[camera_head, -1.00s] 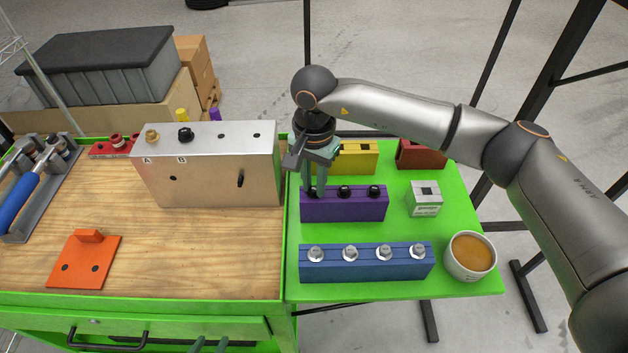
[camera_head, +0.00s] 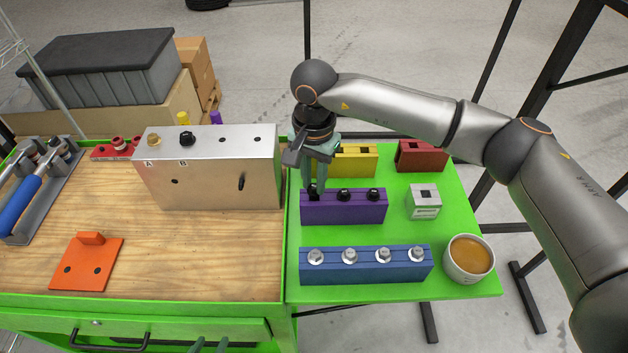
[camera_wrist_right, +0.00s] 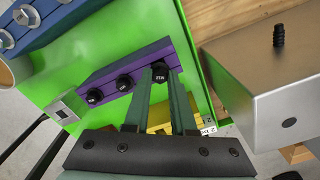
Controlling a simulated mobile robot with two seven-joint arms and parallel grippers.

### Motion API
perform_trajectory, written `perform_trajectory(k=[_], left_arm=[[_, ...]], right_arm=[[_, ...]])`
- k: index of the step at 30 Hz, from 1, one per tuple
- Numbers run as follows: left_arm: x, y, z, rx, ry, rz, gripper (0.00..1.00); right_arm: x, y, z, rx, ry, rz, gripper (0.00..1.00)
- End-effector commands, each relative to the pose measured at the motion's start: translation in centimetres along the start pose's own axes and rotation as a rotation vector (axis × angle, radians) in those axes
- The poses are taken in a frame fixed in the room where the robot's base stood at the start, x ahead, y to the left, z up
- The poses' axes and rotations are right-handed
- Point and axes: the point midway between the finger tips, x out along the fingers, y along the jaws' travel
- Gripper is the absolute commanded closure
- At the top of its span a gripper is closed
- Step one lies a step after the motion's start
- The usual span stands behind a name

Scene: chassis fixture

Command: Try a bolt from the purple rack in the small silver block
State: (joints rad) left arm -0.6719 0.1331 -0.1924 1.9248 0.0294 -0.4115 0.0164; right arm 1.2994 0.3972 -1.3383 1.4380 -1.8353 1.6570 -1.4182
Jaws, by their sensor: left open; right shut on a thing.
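The purple rack (camera_head: 343,208) stands on the green table and holds black bolts in a row. My right gripper (camera_head: 314,190) points down over its left end and is shut on the leftmost black bolt. The right wrist view shows that bolt's head (camera_wrist_right: 160,73) between the fingertips, still at the rack, with two other bolts (camera_wrist_right: 124,82) beside it. The small silver block (camera_head: 424,202) with a dark square hole on top stands right of the rack. My left gripper (camera_head: 210,346) shows only as fingertips at the bottom edge, open and empty.
A blue rack (camera_head: 366,265) with silver bolts stands in front, beside a cup (camera_head: 470,258). Yellow (camera_head: 354,161) and red (camera_head: 421,156) racks stand behind. A large metal box (camera_head: 210,170) is left of the purple rack. Green surface is free around the silver block.

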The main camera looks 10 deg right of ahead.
Motion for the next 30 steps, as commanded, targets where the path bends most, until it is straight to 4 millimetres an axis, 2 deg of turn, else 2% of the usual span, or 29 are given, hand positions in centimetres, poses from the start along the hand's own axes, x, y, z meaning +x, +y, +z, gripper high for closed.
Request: perform_trajectory(k=[1, 18, 30], left_arm=[[-0.3, 0.0, -0.3, 0.000, 0.000, 0.000, 0.50], [-1.7, 0.2, -1.9, 0.000, 0.000, 0.001, 0.50], [-1.7, 0.2, -1.9, 0.000, 0.000, 0.001, 0.50]], right_arm=[[-0.7, 0.0, 0.0, 0.000, 0.001, -0.001, 1.00], [-5.1, 0.0, -0.1, 0.001, 0.002, -0.001, 1.00], [-5.2, 0.2, 0.0, -0.006, 0.000, 0.000, 1.00]])
